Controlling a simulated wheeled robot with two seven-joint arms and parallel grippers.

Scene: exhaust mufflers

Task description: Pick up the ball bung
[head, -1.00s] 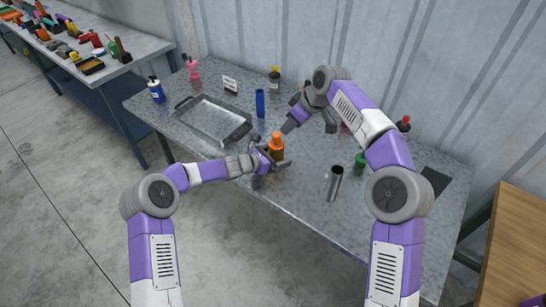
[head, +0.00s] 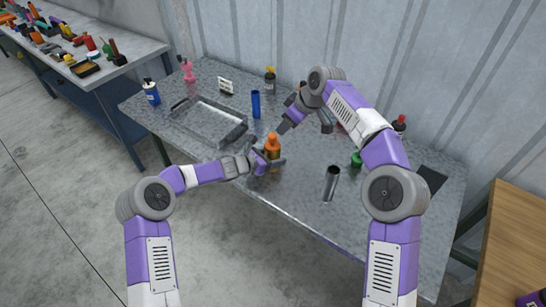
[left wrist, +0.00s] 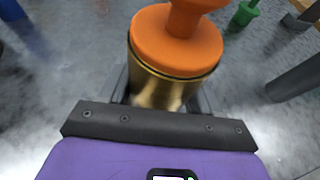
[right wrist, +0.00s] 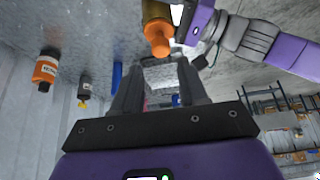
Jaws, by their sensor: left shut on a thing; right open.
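The orange ball bung (head: 273,141) sits in the top of a brass cylinder (left wrist: 158,92). In the left wrist view the bung's wide orange flange (left wrist: 175,42) rests at the cylinder's rim; its top is cut off. My left gripper (head: 272,162) is shut on the brass cylinder and holds it upright near the table's front edge. My right gripper (head: 304,125) is open and empty, above and to the right of the bung. In the right wrist view the bung's round knob (right wrist: 159,47) shows just beyond the open fingertips, apart from them.
On the metal table (head: 290,205) stand a steel tube (head: 331,183), a green part (head: 356,159), a blue cylinder (head: 256,104) and a tray (head: 208,120).

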